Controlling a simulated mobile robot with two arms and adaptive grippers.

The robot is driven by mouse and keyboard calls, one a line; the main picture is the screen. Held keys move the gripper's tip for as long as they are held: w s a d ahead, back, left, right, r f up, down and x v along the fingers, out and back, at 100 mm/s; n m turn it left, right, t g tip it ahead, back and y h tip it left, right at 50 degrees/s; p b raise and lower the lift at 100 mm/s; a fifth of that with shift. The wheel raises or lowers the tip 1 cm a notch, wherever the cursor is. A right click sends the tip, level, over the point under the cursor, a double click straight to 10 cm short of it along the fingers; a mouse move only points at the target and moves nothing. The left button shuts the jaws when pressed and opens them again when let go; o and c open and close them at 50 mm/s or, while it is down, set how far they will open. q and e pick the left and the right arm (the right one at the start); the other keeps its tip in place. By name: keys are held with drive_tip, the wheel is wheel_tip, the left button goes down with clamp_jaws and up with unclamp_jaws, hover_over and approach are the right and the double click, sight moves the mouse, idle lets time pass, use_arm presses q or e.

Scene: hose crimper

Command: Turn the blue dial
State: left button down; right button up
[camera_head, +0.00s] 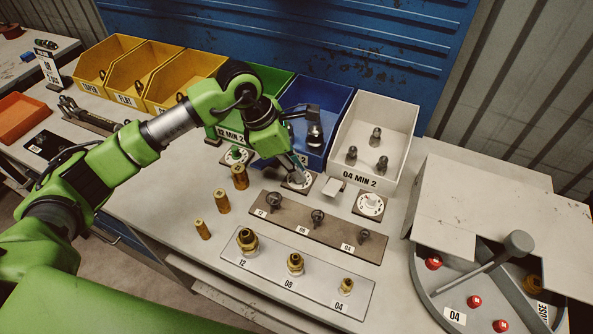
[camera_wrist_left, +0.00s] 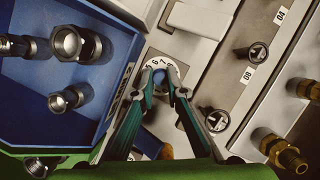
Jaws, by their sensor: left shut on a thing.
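The blue dial (camera_head: 298,184) is a small round dial with a white numbered ring, on a square plate in front of the blue bin (camera_head: 322,98). My left gripper (camera_head: 297,172) reaches down onto it from above and partly hides it. In the left wrist view the dial (camera_wrist_left: 161,62) sits at the fingertips of my left gripper (camera_wrist_left: 160,84), with numbers showing around the ring. The fingers are shut on its knob, one on each side. My right gripper is in neither view.
A green dial (camera_head: 236,154) stands to the left and a white dial (camera_head: 370,204) to the right. Loose brass pieces (camera_head: 222,201) stand at left.

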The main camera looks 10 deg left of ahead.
use_arm(q)
drive_tip(key=shift+n+t+b, duration=0.3)
drive_tip(key=shift+n+b, duration=0.15)
drive_tip(key=shift+n, duration=0.35)
drive_tip(key=shift+r, duration=0.1)
drive_tip(key=c, duration=2)
unclamp_jaws()
drive_tip(key=v, duration=1.2)
drive_tip(key=shift+s+d, duration=0.1)
drive_tip(key=shift+d, duration=0.15)
drive_tip(key=shift+r, duration=0.1)
